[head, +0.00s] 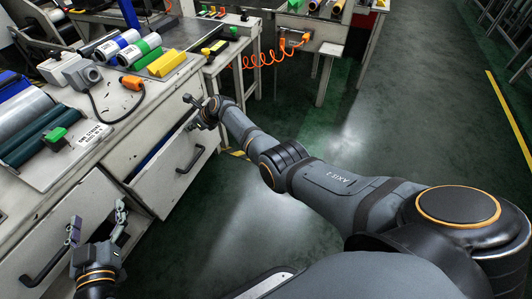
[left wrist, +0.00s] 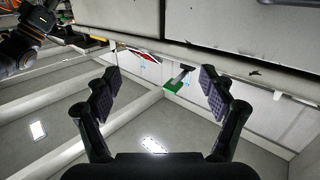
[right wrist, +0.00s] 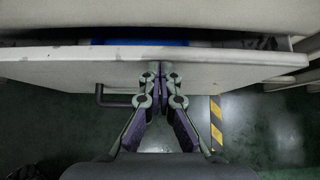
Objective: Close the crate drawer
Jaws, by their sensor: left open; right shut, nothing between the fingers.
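The crate drawer (head: 170,181) is part-way out of the white bench, with a dark handle on its front and something blue inside. In the right wrist view its front panel (right wrist: 220,68) stands out below a narrow gap showing blue. My right gripper (head: 193,106) is at the top of this front; in its wrist view the shut, empty fingers (right wrist: 161,70) overlap the panel, right of the handle (right wrist: 112,98). Contact cannot be told. My left gripper (head: 97,219) is open and empty near the left bench front; its spread fingers (left wrist: 160,80) also show in the left wrist view.
Another drawer handle (head: 45,265) is at the lower left. The bench top carries rolls (head: 118,45), a yellow block (head: 166,62) and an orange-ended cable (head: 132,83). A second table (head: 320,45) stands behind. The green floor (head: 400,140) at the right is clear.

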